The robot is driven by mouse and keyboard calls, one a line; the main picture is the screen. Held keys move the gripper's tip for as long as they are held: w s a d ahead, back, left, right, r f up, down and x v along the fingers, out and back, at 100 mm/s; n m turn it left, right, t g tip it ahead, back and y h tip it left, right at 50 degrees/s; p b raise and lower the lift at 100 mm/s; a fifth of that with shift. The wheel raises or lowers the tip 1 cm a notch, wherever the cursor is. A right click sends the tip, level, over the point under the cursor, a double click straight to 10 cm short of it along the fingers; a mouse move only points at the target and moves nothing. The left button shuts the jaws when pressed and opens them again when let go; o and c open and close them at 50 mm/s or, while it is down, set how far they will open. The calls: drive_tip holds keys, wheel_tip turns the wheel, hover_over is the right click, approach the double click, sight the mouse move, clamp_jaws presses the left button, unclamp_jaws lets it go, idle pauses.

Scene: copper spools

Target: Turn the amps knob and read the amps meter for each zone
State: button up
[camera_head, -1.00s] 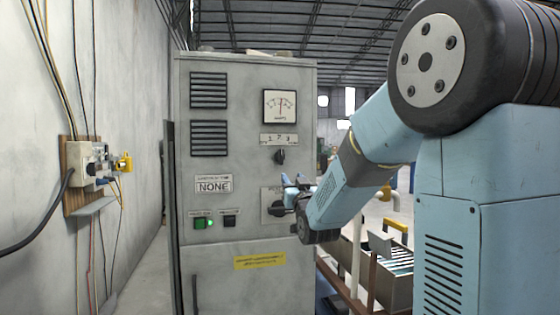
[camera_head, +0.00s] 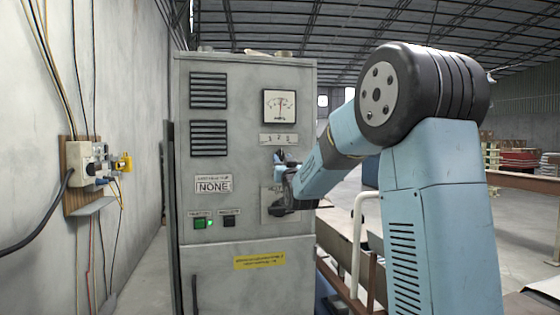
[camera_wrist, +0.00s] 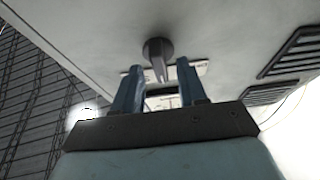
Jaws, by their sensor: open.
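The grey cabinet (camera_head: 240,95) carries the amps meter (camera_head: 279,107), a square white dial whose needle stands near the middle; its figures are too small to read. Below it is a small plate (camera_head: 270,140) marked 1 2 3. The dark amps knob (camera_wrist: 158,52) shows in the wrist view just beyond and between my two blue fingers, with its pointer towards the gripper; in the head view it is hidden behind my gripper (camera_head: 281,157). My gripper (camera_wrist: 158,76) is open around the knob's line, and I cannot tell whether it touches.
A lower switch plate (camera_head: 267,205) is partly covered by my arm. A NONE sign (camera_head: 213,185), a lit green button (camera_head: 203,223) and a dark button (camera_head: 230,220) are at its left. The wall box (camera_head: 90,160) with cables stands left. Rails and free floor lie right.

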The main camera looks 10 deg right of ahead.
drive_tip(key=shift+w+r, duration=0.25)
drive_tip(key=shift+w, duration=0.35)
